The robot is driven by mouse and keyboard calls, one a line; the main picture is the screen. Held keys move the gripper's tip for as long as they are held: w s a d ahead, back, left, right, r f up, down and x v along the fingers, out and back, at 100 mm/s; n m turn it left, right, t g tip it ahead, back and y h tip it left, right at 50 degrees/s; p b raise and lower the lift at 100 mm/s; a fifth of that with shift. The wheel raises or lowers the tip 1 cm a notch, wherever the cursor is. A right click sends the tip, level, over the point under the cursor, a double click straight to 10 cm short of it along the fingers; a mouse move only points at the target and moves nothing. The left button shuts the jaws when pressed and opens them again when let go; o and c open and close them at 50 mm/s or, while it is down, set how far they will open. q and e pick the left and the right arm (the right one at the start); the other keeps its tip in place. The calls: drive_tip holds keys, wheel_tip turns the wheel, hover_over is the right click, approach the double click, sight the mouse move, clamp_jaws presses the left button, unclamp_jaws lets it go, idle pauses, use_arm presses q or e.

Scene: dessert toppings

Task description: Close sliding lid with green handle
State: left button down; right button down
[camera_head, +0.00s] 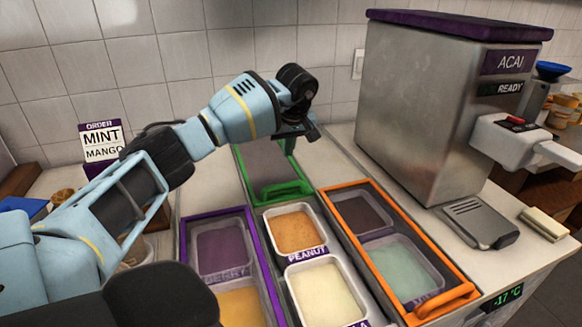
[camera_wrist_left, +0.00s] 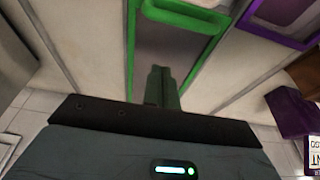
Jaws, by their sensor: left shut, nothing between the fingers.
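The green-framed sliding lid (camera_head: 262,172) lies at the far end of the middle lane, with its green handle (camera_head: 287,190) on the near edge. The peanut tub (camera_head: 294,231) and a pale cream tub (camera_head: 325,291) in front of it are uncovered. My left gripper (camera_head: 297,130) is above the far part of this lid, behind the handle. In the left wrist view its fingers (camera_wrist_left: 161,72) are together and empty over the lid's dark panel, apart from the green handle (camera_wrist_left: 184,18). Whether they touch the lid is unclear. My right gripper is not in view.
A purple-framed lid (camera_head: 222,248) covers tubs on the left, and an orange-framed lid (camera_head: 378,243) covers tubs on the right. The ACAI machine (camera_head: 420,110) stands at the back right. An order sign (camera_head: 101,141) stands at the left by the tiled wall.

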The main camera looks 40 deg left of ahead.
sight(284, 181)
use_arm(q)
drive_tip(key=shift+a+r, duration=0.1)
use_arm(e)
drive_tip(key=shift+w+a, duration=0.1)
